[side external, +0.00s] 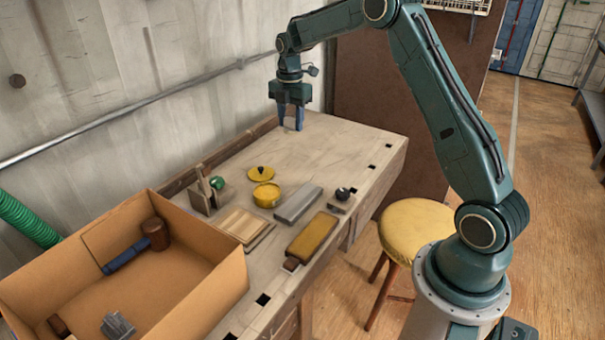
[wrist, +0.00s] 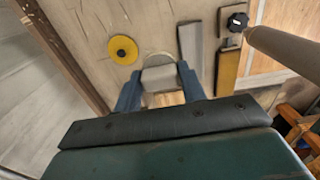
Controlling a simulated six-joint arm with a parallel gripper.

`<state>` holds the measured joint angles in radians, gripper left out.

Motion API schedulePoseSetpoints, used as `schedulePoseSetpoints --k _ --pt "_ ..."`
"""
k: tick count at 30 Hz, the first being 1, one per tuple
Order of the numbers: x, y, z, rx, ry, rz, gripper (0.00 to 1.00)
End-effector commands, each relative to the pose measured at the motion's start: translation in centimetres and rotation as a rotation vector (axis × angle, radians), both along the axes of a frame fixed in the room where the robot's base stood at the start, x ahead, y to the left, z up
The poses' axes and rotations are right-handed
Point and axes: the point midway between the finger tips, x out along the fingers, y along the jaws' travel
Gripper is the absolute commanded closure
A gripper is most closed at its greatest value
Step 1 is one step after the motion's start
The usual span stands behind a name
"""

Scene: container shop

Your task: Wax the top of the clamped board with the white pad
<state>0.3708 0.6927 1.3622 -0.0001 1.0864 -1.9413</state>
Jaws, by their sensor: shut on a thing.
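My gripper (side external: 290,122) is above the far end of the workbench, pointing down. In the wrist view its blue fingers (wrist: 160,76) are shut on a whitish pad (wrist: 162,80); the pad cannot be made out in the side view. A long yellow-brown board (side external: 312,237) lies along the bench's front edge, apart from my gripper. A stop with a black knob (side external: 343,194) is by its far end and a small dark block (side external: 291,264) by its near end. The board is also at the right of the wrist view (wrist: 228,72).
A yellow tin (side external: 267,194), a yellow lid with a dark knob (side external: 261,174) and a grey bar (side external: 298,204) lie mid-bench. A hand plane (side external: 207,189) and slatted wood (side external: 246,226) are nearer the tool-filled cardboard box (side external: 222,288). The bench's far end is clear.

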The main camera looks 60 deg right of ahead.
Motion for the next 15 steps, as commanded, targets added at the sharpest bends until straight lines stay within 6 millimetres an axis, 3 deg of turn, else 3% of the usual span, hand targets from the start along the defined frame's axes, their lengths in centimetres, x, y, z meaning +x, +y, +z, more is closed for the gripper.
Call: schedulePoseSetpoints --k 15 --pt "-6.8 3.5 -4.2 0.001 0.002 0.001 0.78"
